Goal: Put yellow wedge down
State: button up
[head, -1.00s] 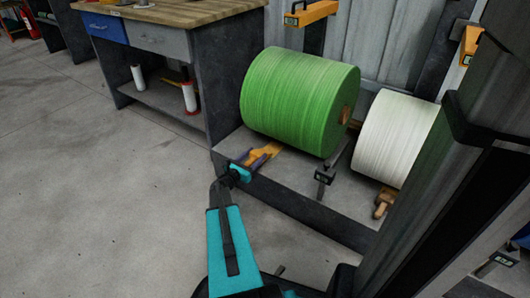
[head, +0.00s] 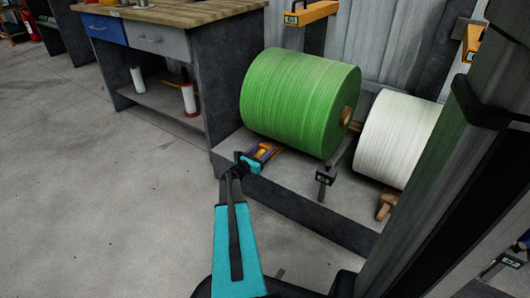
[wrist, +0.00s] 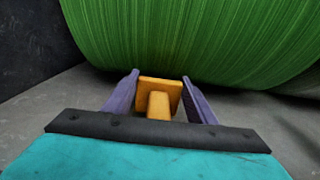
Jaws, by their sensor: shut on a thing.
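The yellow wedge (wrist: 158,103) sits between the purple fingers of my gripper (wrist: 160,82) in the wrist view, with the big green roll (wrist: 200,40) just beyond it. In the head view my gripper (head: 266,154) is at the left front part of the grey platform (head: 300,190), in front of and left of the green roll (head: 300,100). The wedge (head: 265,150) shows there only as a small orange patch, mostly hidden by the fingers. I cannot tell whether its underside touches the platform.
A white roll (head: 397,140) stands to the right of the green roll, with a brown wooden piece (head: 386,205) in front of it. A workbench (head: 170,14) with a lower shelf stands at the left. The floor (head: 100,200) at the left is clear.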

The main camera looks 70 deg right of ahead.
jog(key=shift+s+d+f, duration=0.15)
jog(key=shift+d+f, duration=0.15)
jog(key=shift+d, duration=0.3)
jog(key=shift+a+f+b, duration=0.1)
jog(key=shift+f+b, duration=0.3)
jog(key=shift+b, duration=0.15)
jog(key=shift+f, duration=0.2)
jog(key=o, duration=1.2)
jog(key=shift+o, duration=0.2)
jog(key=shift+r, duration=0.15)
